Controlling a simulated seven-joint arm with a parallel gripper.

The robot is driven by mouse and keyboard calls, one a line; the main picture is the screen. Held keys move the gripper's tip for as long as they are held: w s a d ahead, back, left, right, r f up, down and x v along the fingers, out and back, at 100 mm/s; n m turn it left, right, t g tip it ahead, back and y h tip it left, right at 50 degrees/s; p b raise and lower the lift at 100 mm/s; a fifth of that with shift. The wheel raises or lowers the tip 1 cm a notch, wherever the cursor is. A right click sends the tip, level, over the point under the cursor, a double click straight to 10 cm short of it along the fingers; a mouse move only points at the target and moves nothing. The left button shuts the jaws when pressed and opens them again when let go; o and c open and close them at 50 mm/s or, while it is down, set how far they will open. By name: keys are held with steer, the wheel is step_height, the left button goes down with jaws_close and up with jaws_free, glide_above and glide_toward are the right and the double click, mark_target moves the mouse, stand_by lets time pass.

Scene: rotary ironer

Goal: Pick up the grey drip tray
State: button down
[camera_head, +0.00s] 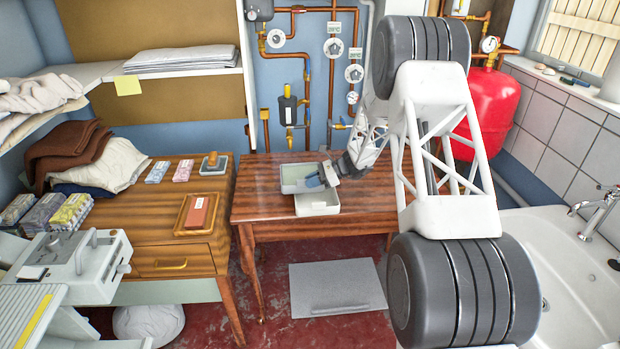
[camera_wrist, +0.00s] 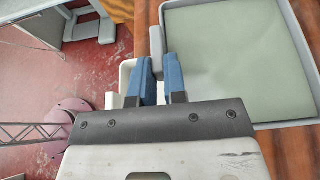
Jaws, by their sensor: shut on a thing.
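The grey drip tray (camera_head: 288,188) is a shallow rectangular tray with a pale green floor. It is at the left end of the wooden table in the head view, and it fills the upper right of the wrist view (camera_wrist: 235,60). My gripper (camera_head: 322,177) is at its right side. In the wrist view, the two blue fingers (camera_wrist: 160,58) are shut on a small grey tab at the tray's edge. I cannot tell whether the tray rests on the table or is slightly above it. The fingers hide part of the tab.
A whitish tray (camera_head: 318,209) is at the table's front edge, just in front of the drip tray. The wooden table (camera_head: 262,207) has bare room to the left. Pipes and valves (camera_head: 288,108) run up the wall behind. A red tank (camera_head: 487,110) stands right, beyond my arm.

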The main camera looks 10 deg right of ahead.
steer(key=shift+s, duration=0.45)
stand_by(0.5)
